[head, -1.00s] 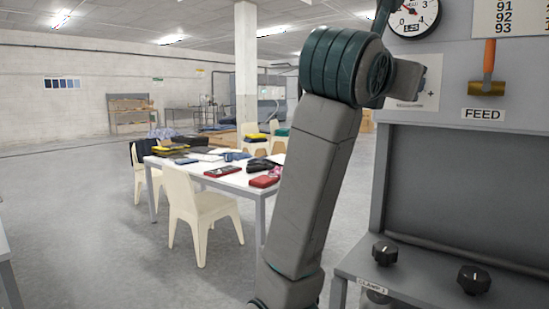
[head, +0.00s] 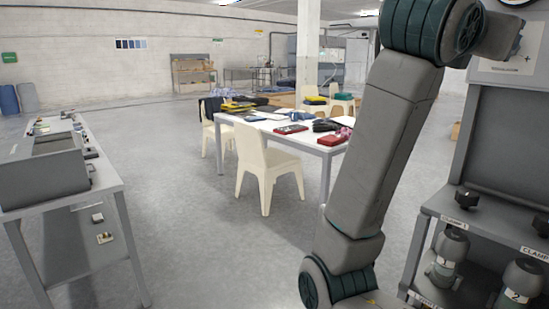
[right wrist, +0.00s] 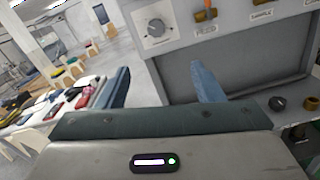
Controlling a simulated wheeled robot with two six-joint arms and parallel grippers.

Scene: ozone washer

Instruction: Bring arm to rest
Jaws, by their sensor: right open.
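My right arm (head: 385,150) stands raised and bent in the head view, in front of the washer's left edge. Its gripper jaws are not seen in that view. In the right wrist view my right gripper (right wrist: 160,88) is open and empty, its two blue fingers wide apart. Beyond the fingers is the grey washer (right wrist: 240,65), with a dial, orange-handled levers and black knobs. The washer (head: 510,130) also fills the right edge of the head view. My left gripper is in neither view.
Numbered canisters (head: 447,262) stand under the washer's shelf. A white table (head: 318,148) with folded garments and cream chairs (head: 266,165) stands mid-room. A grey workbench (head: 115,187) is at left. The floor between is clear.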

